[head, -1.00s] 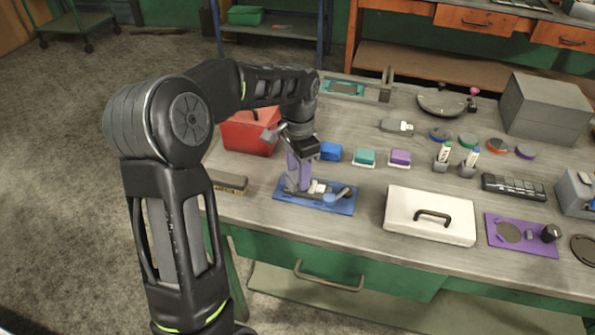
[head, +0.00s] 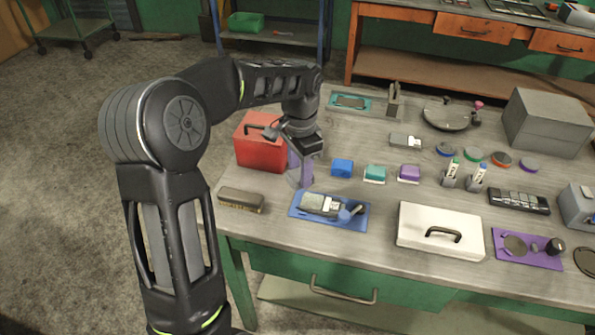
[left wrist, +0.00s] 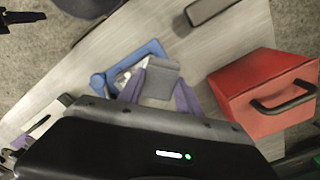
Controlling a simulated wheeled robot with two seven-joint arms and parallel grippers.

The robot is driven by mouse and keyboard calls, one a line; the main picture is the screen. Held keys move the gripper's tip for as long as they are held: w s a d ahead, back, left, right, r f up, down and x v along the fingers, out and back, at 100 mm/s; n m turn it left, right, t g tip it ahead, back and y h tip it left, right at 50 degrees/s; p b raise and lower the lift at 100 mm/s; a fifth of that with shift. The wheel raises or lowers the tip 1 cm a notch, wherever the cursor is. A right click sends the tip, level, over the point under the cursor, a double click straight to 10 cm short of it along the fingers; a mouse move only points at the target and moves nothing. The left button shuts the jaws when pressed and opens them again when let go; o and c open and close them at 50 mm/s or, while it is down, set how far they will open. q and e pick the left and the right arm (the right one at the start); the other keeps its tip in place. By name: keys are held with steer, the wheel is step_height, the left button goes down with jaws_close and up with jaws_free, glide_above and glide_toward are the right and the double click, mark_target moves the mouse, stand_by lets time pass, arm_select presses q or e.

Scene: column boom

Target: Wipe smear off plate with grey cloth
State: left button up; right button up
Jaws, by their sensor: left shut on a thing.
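My left gripper (head: 303,178) has purple fingers and points down at the far left edge of a blue rectangular tray (head: 358,222). In the left wrist view, its fingers (left wrist: 160,90) flank a flat grey piece that looks like the grey cloth (left wrist: 160,82), and they are shut on it. In the head view, a grey piece with a white end (head: 320,204) shows over the tray, beside a small blue handled part (head: 350,213). I cannot tell whether the grey piece touches the tray. No smear can be made out. My right gripper is not in view.
A red box (head: 262,150) stands close behind and left of my gripper. A brown block (head: 241,200) lies left of the tray, a white lidded case (head: 440,232) right of it. Blue, teal and purple blocks sit behind. A purple mat (head: 540,262) is at right.

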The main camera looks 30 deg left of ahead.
arm_select(q)
steer(key=shift+r+p, duration=0.5)
steer(key=shift+r, duration=0.4)
